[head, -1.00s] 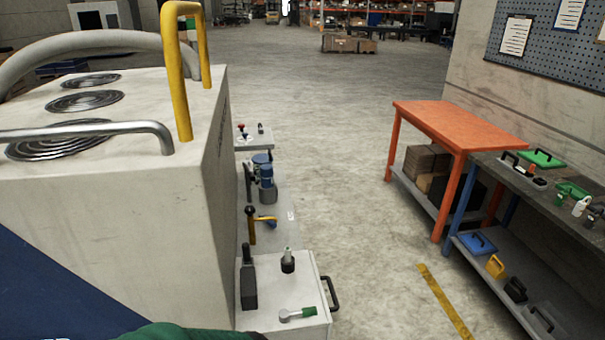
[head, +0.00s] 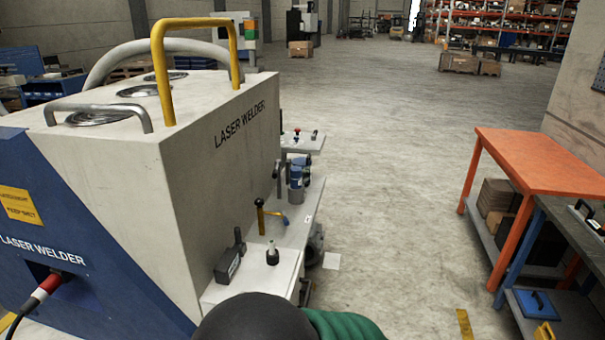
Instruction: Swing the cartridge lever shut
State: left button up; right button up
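Beside the laser welder, a yellow upright lever with a black knob (head: 260,216) stands on the pale ledge. I cannot tell for sure which of these is the cartridge lever. A blue and grey device (head: 297,177) stands behind them on the ledge. Neither of my grippers shows in view. A dark rounded shape and a green ribbed sleeve at the bottom edge look like parts of my own arm and hide the front of the ledge.
The large laser welder (head: 222,150) fills the left side, with yellow and grey rails on top. A black block (head: 229,260) and a black-knobbed fitting (head: 272,254) sit on the near ledge. An orange table (head: 535,160) stands at right.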

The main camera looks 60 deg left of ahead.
aim_at(278, 163)
jog(key=i+l+u, duration=0.1)
jog(key=i+u, duration=0.35)
jog(key=i+l+u, duration=0.25)
jog(key=i+u, duration=0.15)
jog(key=i, duration=0.15)
